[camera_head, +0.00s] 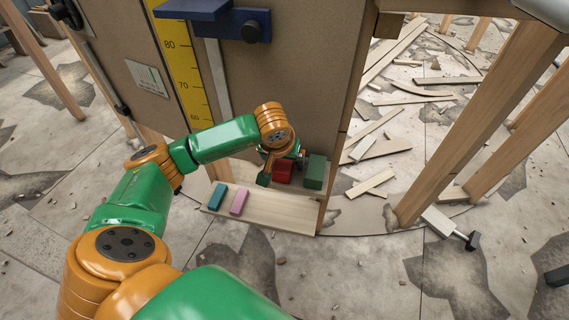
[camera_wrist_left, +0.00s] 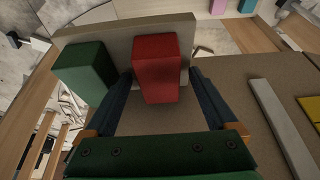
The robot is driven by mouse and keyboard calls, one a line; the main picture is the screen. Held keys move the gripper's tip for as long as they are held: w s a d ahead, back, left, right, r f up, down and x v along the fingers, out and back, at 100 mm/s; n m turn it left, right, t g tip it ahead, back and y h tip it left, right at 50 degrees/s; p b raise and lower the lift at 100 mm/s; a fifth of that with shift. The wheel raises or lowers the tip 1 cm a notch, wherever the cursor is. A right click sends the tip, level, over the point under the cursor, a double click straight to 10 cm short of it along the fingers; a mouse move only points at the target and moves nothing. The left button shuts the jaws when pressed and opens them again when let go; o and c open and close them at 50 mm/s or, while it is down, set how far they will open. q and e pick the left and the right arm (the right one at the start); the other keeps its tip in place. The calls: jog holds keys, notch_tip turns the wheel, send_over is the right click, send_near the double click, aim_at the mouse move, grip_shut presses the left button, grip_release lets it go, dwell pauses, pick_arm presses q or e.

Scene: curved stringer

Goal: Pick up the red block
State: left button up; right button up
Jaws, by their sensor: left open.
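In the left wrist view the red block (camera_wrist_left: 156,68) appears between the two dark fingers, with a gap on the right side and a narrower one on the left. My left gripper (camera_wrist_left: 160,76) is open and holds nothing. Whether a finger touches the block cannot be told. The green block (camera_wrist_left: 84,72) is just left of the left finger; in the head view the green block (camera_head: 315,172) is right of the red one.
A teal block (camera_head: 217,196) and a pink block (camera_head: 239,202) lie at the shelf's left end. A brown upright panel with a yellow ruler (camera_head: 181,60) rises beside the arm. Wooden posts (camera_head: 480,125) and scattered planks (camera_head: 400,100) are to the right.

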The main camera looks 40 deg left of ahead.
pick_arm(q)
grip_shut()
jog(key=shift+r, duration=0.15)
